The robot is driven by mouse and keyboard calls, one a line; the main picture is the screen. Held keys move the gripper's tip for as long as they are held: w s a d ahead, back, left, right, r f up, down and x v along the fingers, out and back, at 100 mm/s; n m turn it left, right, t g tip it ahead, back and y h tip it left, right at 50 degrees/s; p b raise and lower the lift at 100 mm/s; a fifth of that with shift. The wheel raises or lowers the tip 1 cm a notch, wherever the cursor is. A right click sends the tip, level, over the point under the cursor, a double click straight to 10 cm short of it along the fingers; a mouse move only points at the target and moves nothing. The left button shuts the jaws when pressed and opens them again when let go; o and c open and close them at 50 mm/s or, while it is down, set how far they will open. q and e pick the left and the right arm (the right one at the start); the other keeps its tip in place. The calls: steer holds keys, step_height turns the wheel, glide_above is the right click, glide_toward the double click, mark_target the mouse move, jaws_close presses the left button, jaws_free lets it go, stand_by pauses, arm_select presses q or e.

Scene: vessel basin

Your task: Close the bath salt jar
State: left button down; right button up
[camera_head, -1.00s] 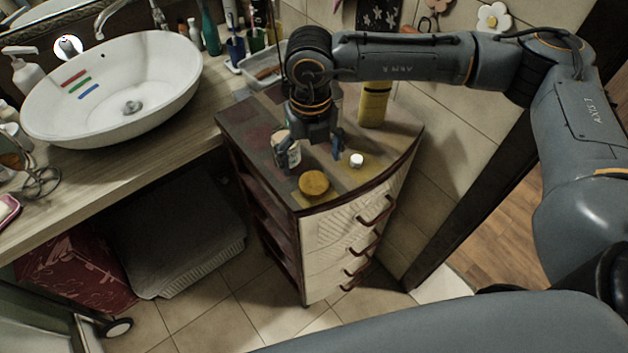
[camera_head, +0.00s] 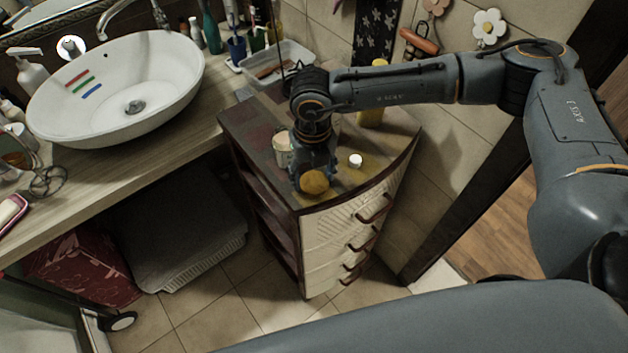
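The bath salt jar (camera_head: 283,149), pale with a label, stands upright on top of the corner cabinet (camera_head: 250,125). A round orange-yellow disc (camera_head: 314,182), which looks like its lid, is near the cabinet's front edge. My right gripper (camera_head: 313,181) points down right at the disc, with its fingers beside it. The fingertips are partly hidden, and I cannot tell whether they grip the disc. The jar stands just left of my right gripper, partly covered by it. My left gripper is not in view.
A small white cap-like object (camera_head: 355,160) lies right of my gripper. A yellow bottle (camera_head: 370,116) stands behind, partly covered by my arm. A clear tray (camera_head: 285,58) and the white basin (camera_head: 110,130) are on the counter at left.

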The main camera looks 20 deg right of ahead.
stand_by(0.4)
steer(key=shift+r, duration=0.6)
arm_select(q)
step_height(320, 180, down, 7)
steer(key=b, duration=0.6)
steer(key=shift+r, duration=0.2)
arm_select(e)
steer(key=s+a+r, duration=0.2)
steer(key=s+r, duration=0.9)
steer(key=s, duration=0.2)
steer(key=shift+s+a+r, duration=0.35)
steer(key=shift+s+r, duration=0.05)
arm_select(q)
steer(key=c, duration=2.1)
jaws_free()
